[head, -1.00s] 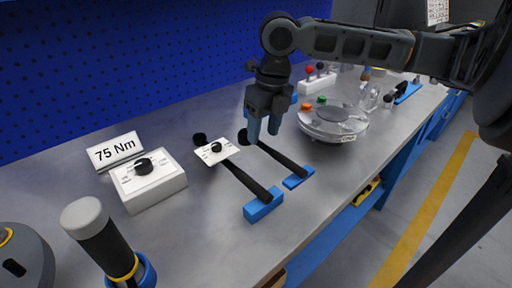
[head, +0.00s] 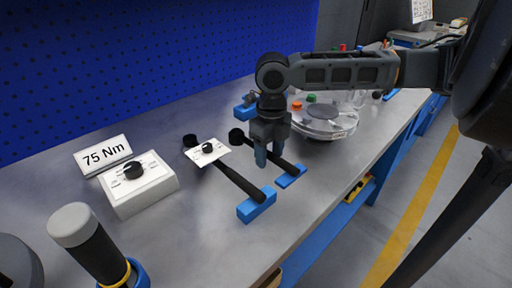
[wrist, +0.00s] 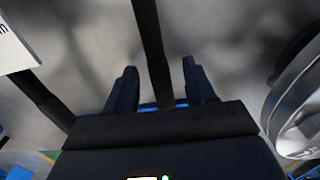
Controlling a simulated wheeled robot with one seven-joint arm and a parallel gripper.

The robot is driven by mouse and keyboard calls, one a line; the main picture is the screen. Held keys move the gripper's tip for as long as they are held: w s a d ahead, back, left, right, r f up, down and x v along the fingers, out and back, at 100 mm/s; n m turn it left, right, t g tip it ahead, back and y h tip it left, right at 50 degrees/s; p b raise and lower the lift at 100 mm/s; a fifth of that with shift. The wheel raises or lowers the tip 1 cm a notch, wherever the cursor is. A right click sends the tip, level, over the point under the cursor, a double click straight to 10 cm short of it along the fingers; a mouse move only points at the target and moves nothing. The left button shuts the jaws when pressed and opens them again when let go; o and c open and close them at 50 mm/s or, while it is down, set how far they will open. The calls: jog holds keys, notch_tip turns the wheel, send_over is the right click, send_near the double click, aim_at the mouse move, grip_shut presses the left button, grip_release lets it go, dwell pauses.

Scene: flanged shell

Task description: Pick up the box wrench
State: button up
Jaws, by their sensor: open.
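A black bar-shaped tool with a round black head, which looks like the box wrench (head: 237,137), lies across the bench with its handle end on a small blue rest (head: 290,177). My gripper (head: 269,157) is open and points down over its handle, hiding part of it. In the wrist view, the black handle (wrist: 152,45) runs between the two spread fingers (wrist: 161,88) with space on both sides. Whether the fingertips reach down to the handle's height cannot be told.
A second black-handled tool (head: 238,180) lies close on the left, with a white dial plate (head: 208,151) and a blue block (head: 257,205). The round flanged shell (head: 325,122) stands close on the right. A white "75 Nm" box (head: 137,184) is at left.

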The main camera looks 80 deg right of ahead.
jog(key=shift+c, duration=0.4)
grip_shut()
jog(key=shift+r, duration=0.1)
jog(key=shift+r, duration=0.5)
jog(key=r, duration=0.1)
jog(key=d+r, duration=0.1)
jog(key=r, duration=0.1)
jog(key=shift+s+d+r, duration=0.1)
jog(key=shift+s+r, duration=0.1)
jog(key=shift+r, duration=0.1)
jog(key=s+d+r, duration=0.1)
jog(key=d+r, duration=0.1)
jog(key=d, duration=0.1)
jog(key=s+d+r, duration=0.2)
jog(key=d, duration=0.1)
jog(key=s+d+r, duration=0.1)
jog(key=d+r, duration=0.1)
jog(key=d, duration=0.1)
jog(key=shift+s+d+r, duration=0.15)
jog(key=shift+s+d, duration=0.05)
jog(key=shift+s, duration=0.15)
